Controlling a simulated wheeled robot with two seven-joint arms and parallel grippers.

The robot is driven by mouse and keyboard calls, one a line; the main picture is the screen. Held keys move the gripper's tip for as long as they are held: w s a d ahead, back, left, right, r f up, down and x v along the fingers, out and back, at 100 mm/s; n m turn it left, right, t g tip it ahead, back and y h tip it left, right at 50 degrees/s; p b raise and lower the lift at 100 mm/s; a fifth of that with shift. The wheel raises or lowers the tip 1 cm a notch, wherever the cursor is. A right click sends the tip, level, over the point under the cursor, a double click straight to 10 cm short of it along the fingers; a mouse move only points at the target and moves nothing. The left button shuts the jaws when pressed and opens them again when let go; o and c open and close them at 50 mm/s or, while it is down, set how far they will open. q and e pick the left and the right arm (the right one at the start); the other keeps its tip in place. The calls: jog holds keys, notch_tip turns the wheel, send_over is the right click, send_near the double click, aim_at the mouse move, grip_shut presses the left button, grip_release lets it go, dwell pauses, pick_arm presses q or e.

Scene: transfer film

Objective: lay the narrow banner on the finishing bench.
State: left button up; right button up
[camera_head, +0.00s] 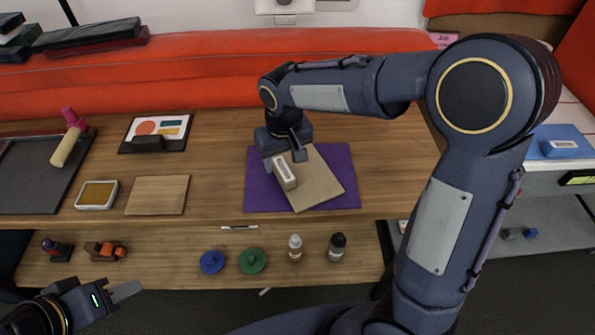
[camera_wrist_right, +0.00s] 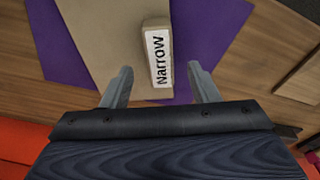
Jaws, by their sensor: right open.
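A tan rectangular sheet (camera_head: 322,180) lies at an angle on a purple mat (camera_head: 262,195) on the wooden bench (camera_head: 400,150). A tan block with a white label (camera_head: 284,170) sits at the sheet's left edge. In the right wrist view the block (camera_wrist_right: 158,40) reads "Narrow", and the sheet (camera_wrist_right: 95,35) lies beside it over the purple mat (camera_wrist_right: 215,30). My right gripper (camera_head: 290,152) is open above the block, with its fingers apart on either side of it in the wrist view (camera_wrist_right: 160,84). My left gripper (camera_head: 125,291) is at the lower left, away from the bench items; its jaw gap is unclear.
A lower shelf holds blue (camera_head: 212,262) and green (camera_head: 253,260) discs and two bottles (camera_head: 337,246).

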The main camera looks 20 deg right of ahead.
aim_at(283, 168)
jog(key=shift+w+f, duration=0.15)
jog(key=shift+f, duration=1.95)
jog(key=shift+f, duration=0.1)
jog(key=shift+c, duration=0.2)
grip_shut()
